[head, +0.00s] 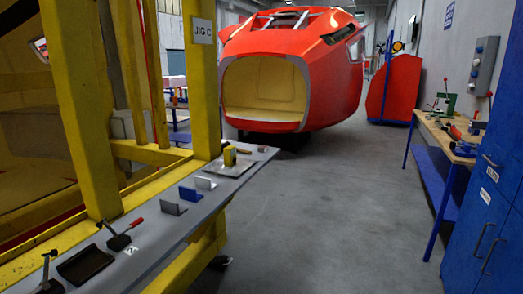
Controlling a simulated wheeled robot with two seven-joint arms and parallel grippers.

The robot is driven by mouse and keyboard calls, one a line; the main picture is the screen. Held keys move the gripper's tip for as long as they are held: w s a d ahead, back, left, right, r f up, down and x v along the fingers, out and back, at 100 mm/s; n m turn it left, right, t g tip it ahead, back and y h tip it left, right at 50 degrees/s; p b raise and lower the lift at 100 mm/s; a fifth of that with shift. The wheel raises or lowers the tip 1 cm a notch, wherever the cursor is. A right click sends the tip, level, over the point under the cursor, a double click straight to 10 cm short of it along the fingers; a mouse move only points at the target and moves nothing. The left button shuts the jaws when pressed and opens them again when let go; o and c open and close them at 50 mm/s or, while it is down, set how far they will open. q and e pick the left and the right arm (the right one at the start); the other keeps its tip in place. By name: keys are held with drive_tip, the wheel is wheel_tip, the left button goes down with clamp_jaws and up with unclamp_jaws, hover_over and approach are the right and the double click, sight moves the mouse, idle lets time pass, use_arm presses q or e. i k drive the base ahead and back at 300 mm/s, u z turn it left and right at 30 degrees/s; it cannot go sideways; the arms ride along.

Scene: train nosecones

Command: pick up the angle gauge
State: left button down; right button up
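I cannot tell for certain which thing is the angle gauge. On the grey shelf (150,232) of the yellow jig at the left stand three small L-shaped angle pieces in a row. They are a dark grey one (173,209), a blue one (190,195) and a pale grey one (206,183). All three are apart from each other. Neither of my grippers is in view.
The shelf also holds toggle clamps (119,240), a black tray (85,264) and a yellow item (229,156) on a pale plate. A yellow post (201,80) rises beside it. The grey floor (320,210) is clear towards the red nosecone (330,90). A workbench (445,138) and blue cabinet (490,210) stand right.

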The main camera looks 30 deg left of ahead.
sight(230, 151)
drive_tip(key=i, duration=1.95)
drive_tip(key=u, duration=1.15)
drive_tip(key=i, duration=1.1)
drive_tip(key=u, duration=1.25)
